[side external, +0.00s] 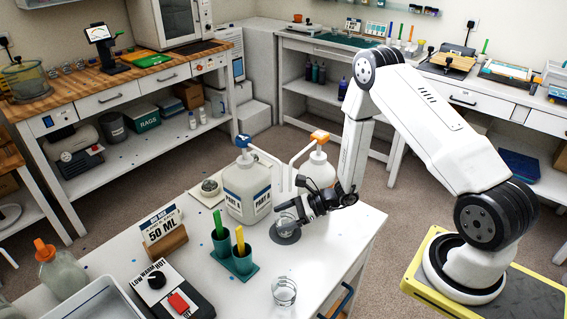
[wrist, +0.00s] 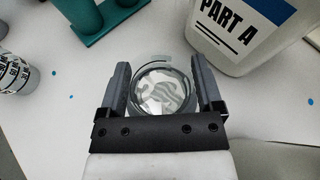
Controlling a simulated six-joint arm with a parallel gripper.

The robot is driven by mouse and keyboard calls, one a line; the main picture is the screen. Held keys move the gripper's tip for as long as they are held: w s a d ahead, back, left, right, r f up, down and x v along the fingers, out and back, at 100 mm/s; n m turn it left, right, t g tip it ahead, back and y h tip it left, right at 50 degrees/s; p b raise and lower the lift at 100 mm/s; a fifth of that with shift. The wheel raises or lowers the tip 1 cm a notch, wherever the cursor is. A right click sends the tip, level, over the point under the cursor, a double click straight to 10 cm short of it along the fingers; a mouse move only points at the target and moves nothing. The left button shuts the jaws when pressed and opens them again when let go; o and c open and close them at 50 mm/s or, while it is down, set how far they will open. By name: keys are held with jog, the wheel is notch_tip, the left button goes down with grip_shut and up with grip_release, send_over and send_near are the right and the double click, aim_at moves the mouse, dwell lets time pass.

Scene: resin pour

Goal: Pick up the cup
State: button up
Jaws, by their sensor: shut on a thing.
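A clear cup (side external: 286,220) is between the fingers of my gripper (side external: 290,213), over a dark round pad (side external: 287,238) on the white table. In the wrist view the cup (wrist: 164,92) shows from above, with a finger on each side, and my gripper (wrist: 160,78) is shut on it. I cannot tell whether the cup touches the pad. A second clear cup (side external: 285,291) with dark markings stands nearer the table's front and shows at the left edge of the wrist view (wrist: 16,82).
White pump bottles, one marked PART A (side external: 246,188), stand close behind the cup. A teal holder (side external: 235,258) with green and yellow sticks is to its left. A 50 ML sign (side external: 162,228), a black scale-like device (side external: 160,288) and a white tray (side external: 92,300) are farther left.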

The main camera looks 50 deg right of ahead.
jog(key=shift+r, duration=0.2)
jog(key=shift+r, duration=0.8)
jog(key=shift+s+r, duration=0.1)
jog(key=shift+r, duration=0.75)
jog(key=s, duration=1.7)
jog(key=shift+s+f, duration=0.1)
jog(key=shift+s, duration=0.3)
jog(key=w+r+m+h, duration=0.1)
jog(key=w+r, duration=0.3)
jog(key=w, duration=0.1)
jog(key=shift+r+t, duration=0.4)
